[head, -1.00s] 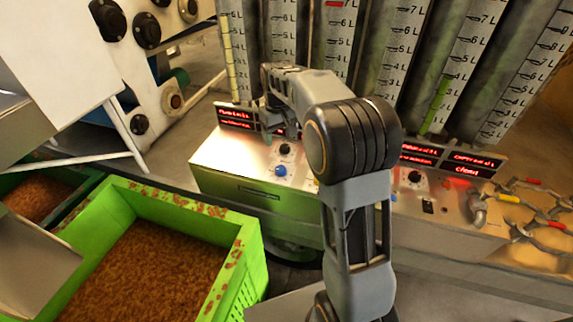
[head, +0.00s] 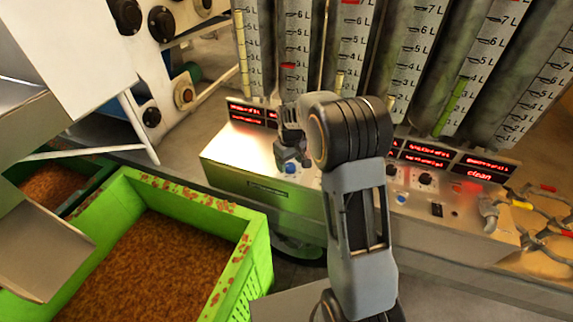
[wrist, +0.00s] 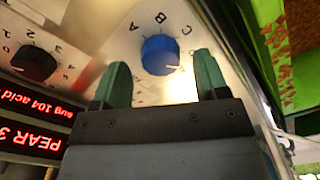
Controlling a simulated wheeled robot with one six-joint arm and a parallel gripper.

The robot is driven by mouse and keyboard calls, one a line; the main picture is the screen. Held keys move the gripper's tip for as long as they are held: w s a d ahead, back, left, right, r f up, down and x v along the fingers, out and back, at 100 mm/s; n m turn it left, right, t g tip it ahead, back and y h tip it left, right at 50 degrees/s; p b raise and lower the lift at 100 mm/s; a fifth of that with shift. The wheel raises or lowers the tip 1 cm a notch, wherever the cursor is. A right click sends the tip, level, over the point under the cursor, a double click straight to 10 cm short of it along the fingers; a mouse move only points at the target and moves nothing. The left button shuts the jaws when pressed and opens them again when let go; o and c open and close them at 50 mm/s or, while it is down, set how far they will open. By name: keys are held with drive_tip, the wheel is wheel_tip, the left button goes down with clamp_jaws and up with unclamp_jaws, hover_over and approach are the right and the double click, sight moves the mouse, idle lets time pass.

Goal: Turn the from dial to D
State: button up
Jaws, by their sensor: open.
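The blue dial (wrist: 160,55) is in the upper middle of the wrist view, on a pale panel with the letters A, B and C around it. A pale mark on its face points right, a little below the C. I cannot make out a D. My gripper (wrist: 162,80) is open, its two green fingers spread on either side just below the dial in the picture; contact is not visible. In the head view my gripper (head: 292,160) is over the panel's left part, partly covering a blue dial (head: 291,169).
A black numbered knob (wrist: 34,62) and red displays (wrist: 35,137) are at the wrist view's left. In the head view another blue dial (head: 401,197) and black knob (head: 424,178) are right of my arm. A green crate (head: 258,255) stands in front at left.

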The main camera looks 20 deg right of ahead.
sight(290, 165)
drive_tip(key=shift+f, duration=0.7)
drive_tip(key=c, duration=0.9)
drive_tip(key=shift+n, duration=1.1)
drive_tip(key=o, duration=0.9)
wheel_tip(290, 165, up, 14)
drive_tip(key=shift+b, duration=0.35)
